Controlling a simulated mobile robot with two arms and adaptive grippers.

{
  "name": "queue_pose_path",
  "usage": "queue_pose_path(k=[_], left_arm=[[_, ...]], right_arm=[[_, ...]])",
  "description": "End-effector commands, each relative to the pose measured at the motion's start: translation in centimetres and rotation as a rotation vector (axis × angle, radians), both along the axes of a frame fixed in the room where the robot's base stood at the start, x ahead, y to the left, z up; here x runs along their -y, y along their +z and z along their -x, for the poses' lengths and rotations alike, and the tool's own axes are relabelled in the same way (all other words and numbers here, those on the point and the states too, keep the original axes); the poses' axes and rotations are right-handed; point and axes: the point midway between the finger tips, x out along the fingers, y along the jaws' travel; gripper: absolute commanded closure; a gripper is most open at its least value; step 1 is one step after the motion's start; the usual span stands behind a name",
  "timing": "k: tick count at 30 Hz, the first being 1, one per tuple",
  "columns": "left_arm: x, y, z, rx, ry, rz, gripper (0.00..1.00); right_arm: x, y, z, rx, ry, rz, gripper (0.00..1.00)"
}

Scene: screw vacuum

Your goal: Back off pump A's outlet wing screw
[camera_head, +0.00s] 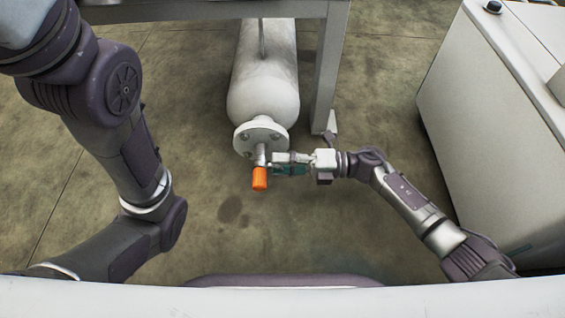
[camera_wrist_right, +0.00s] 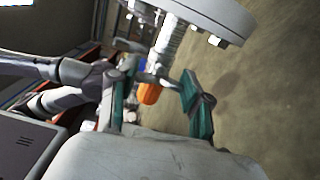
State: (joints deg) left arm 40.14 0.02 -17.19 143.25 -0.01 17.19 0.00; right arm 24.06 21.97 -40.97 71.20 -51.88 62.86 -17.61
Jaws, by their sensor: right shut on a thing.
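A grey-white cylindrical vessel (camera_head: 262,85) ends in a round bolted flange (camera_head: 258,137), which also shows in the wrist view (camera_wrist_right: 225,18). A short metal outlet fitting (camera_head: 261,155) comes off the flange and ends in an orange cylindrical part (camera_head: 260,179), also in the wrist view (camera_wrist_right: 150,93). My right gripper (camera_head: 275,163) reaches in from the right and is shut on the metal fitting, just above the orange part. Its teal fingers (camera_wrist_right: 158,95) stand on either side of it; the wing screw's shape is too small to make out. My left gripper is out of view.
A metal frame leg (camera_head: 328,70) stands just right of the vessel, close behind my right gripper. A large white cabinet (camera_head: 480,110) stands at the right. The concrete floor (camera_head: 225,245) is clear in front and to the left.

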Motion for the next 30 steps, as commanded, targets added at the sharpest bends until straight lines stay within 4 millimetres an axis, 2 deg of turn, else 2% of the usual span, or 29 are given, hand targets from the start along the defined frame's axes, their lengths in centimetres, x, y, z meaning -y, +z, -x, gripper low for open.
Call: queue_pose_path(k=[2, 3, 7, 16, 19, 23, 30], left_arm=[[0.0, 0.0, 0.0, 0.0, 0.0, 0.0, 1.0], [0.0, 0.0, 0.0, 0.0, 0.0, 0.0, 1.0], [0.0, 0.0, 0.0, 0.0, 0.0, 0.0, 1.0], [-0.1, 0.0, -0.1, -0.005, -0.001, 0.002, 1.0], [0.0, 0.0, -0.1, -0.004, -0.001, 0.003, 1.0], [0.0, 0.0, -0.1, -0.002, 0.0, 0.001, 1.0], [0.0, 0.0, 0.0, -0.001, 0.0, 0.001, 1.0]], right_arm=[[-0.3, 0.0, 0.1, -0.001, 0.002, -0.001, 0.86], [-0.3, 0.0, 0.1, -0.001, 0.002, -0.001, 0.45], [-0.2, 0.0, 0.1, -0.001, 0.002, -0.001, 0.25], [0.0, 0.0, 0.0, -0.001, 0.001, -0.001, 0.25], [0.6, 0.0, 0.0, -0.002, 0.001, 0.0, 0.25], [2.8, -0.1, 0.0, -0.001, -0.001, 0.003, 0.25], [7.9, -0.1, 0.0, -0.003, -0.001, 0.003, 0.25]])
